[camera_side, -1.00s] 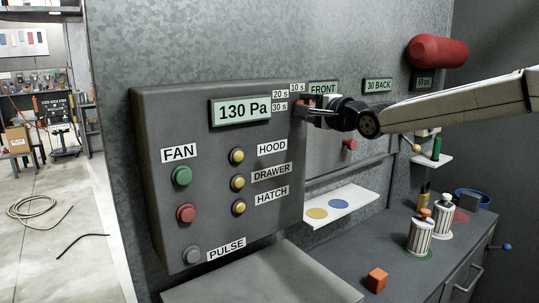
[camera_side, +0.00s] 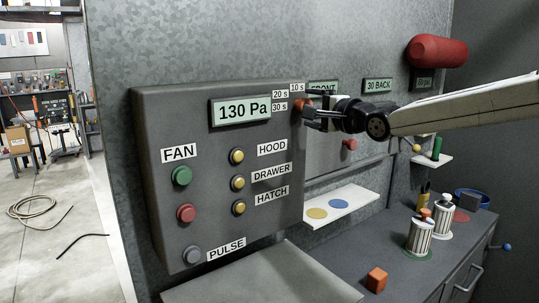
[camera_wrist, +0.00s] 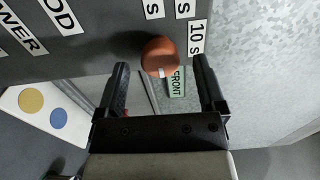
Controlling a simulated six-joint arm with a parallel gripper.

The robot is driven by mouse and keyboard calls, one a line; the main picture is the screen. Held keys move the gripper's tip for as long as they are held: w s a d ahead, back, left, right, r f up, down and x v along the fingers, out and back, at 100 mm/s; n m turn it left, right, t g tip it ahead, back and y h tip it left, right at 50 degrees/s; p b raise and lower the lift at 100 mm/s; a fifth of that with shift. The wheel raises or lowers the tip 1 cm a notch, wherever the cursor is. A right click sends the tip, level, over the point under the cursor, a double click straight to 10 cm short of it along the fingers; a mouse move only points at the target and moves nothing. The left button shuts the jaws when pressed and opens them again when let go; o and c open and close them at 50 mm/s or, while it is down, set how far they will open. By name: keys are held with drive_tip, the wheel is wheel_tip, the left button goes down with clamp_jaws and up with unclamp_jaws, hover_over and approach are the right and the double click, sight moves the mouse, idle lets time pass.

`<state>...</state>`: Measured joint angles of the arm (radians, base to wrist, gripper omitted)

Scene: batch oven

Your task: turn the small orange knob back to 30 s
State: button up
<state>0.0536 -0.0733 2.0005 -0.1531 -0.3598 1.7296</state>
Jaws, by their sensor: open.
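The small orange knob (camera_side: 299,105) sits at the upper right of the grey control panel (camera_side: 150,180), beside the 10 s, 20 s and 30 s labels (camera_side: 280,107). In the wrist view the knob (camera_wrist: 158,52) has a white mark on its lower edge; I cannot tell which label it points to. My gripper (camera_side: 314,109) is open at the knob, partly hiding it in the side view. In the wrist view its two fingers (camera_wrist: 160,66) stand apart, one on each side of the knob, with visible gaps.
A display (camera_side: 241,110) reads 130 Pa. Several buttons, including the green FAN button (camera_side: 181,176), sit lower left on the panel. A white shelf (camera_side: 343,203) with yellow and blue discs is below my gripper. An orange cube (camera_side: 377,279) lies on the counter.

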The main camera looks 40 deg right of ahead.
drive_tip(key=shift+s, duration=3)
drive_tip(key=shift+f, duration=0.15)
drive_tip(key=s+f+n+g, duration=0.3)
drive_tip(key=f+n+g, duration=0.45)
drive_tip(key=f, duration=1.15)
drive_tip(key=s+a+f+n+g, duration=0.1)
drive_tip(key=s+f+n+g, duration=0.7)
drive_tip(key=s+f, duration=0.6)
drive_tip(key=f+n, duration=0.2)
drive_tip(key=shift+s+a+n, duration=0.15)
drive_tip(key=shift+a+n, duration=0.2)
drive_tip(key=shift+a, duration=0.05)
drive_tip(key=shift+r, duration=0.1)
